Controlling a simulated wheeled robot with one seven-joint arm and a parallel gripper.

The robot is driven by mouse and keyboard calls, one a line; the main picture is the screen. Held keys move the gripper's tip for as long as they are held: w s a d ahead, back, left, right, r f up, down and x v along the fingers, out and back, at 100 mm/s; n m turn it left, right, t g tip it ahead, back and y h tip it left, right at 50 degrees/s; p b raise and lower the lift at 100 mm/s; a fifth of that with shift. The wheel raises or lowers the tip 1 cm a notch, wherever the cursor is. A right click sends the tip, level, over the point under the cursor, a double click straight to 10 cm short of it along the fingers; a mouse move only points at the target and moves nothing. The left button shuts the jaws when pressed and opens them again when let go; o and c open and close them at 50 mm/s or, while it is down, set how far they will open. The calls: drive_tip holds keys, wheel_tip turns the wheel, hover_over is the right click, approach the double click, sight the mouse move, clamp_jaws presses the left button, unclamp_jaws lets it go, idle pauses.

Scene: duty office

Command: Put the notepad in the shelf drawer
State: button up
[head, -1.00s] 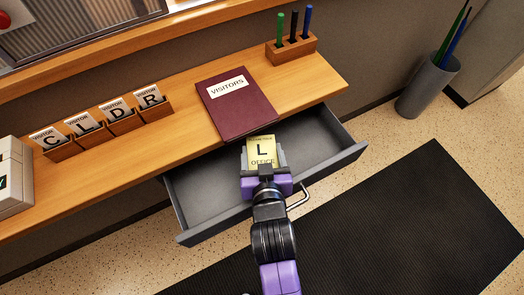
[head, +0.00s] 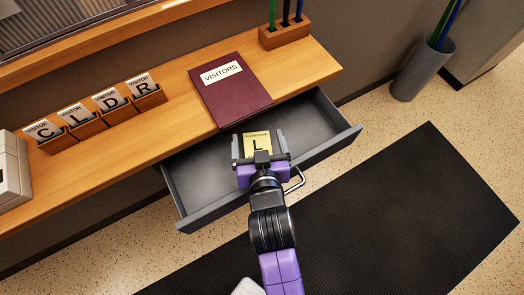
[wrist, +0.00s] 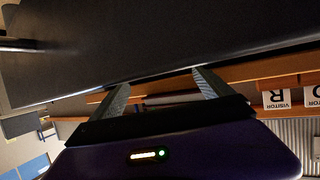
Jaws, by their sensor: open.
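The yellow notepad (head: 257,144), marked with a black L, is inside the open grey shelf drawer (head: 205,180) in the head view. My gripper (head: 259,139) is over the drawer, with one finger on each side of the notepad. The fingers are spread, with small gaps beside the pad. My gripper hides the pad's near part, and I cannot tell whether the pad lies flat on the drawer floor.
A maroon visitors book (head: 231,95) lies on the wooden shelf (head: 170,130) behind the drawer. Card holders (head: 112,104) stand left, a pen block (head: 285,36) at the back right. The drawer handle (head: 295,182) is beside my wrist. A black mat (head: 400,210) covers the floor.

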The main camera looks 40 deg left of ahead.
drive_tip(key=v, duration=1.1)
drive_tip(key=shift+w, duration=0.1)
drive_tip(key=s+d+f+m+t+h, duration=0.1)
drive_tip(key=d+m+h, duration=0.1)
drive_tip(key=d, duration=0.8)
drive_tip(key=s+d+f+m+t+h, duration=0.1)
drive_tip(key=s+d+m+t, duration=0.1)
drive_tip(key=d, duration=0.8)
drive_tip(key=s+d+r+m+t+h, duration=0.1)
drive_tip(key=s+d+r+m+h, duration=0.1)
drive_tip(key=s+d, duration=0.3)
drive_tip(key=s+d+r+m+t+h, duration=0.1)
drive_tip(key=s+d+r+m+h, duration=0.2)
drive_tip(key=s+d, duration=0.3)
drive_tip(key=d+r+h, duration=0.1)
drive_tip(key=d, duration=0.2)
drive_tip(key=shift+s+r+h, duration=0.3)
